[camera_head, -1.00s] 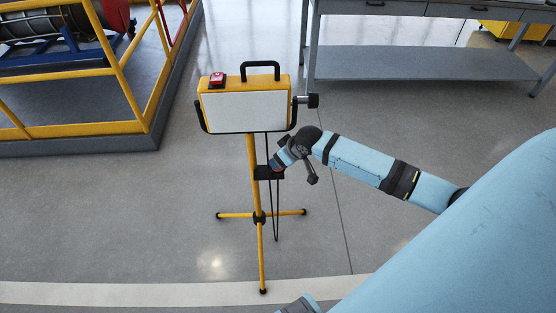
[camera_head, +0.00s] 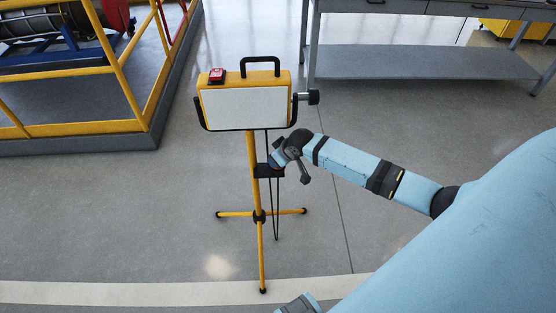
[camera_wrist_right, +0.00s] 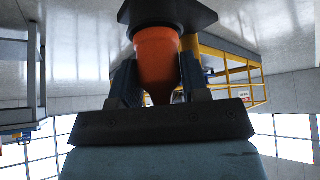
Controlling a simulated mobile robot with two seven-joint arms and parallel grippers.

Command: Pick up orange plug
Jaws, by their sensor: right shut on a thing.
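The orange plug (camera_wrist_right: 157,55) is between the two fingers of my right gripper (camera_wrist_right: 158,88) in the right wrist view, and the gripper is shut on it. One end of the plug meets a black holder (camera_wrist_right: 168,12). I cannot tell how far it sits in the holder. In the head view my right gripper (camera_head: 275,165) is at the black holder (camera_head: 263,171) on the yellow work light stand (camera_head: 252,152). The plug is hidden there by the gripper. My left gripper is not in view.
The work light's white lamp panel (camera_head: 245,108) sits right above the gripper, with a side knob (camera_head: 312,97). A dark cable (camera_head: 277,215) hangs below the holder. A yellow railing (camera_head: 80,131) stands at left, a grey workbench (camera_head: 425,63) at the back right. Open floor lies around the stand.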

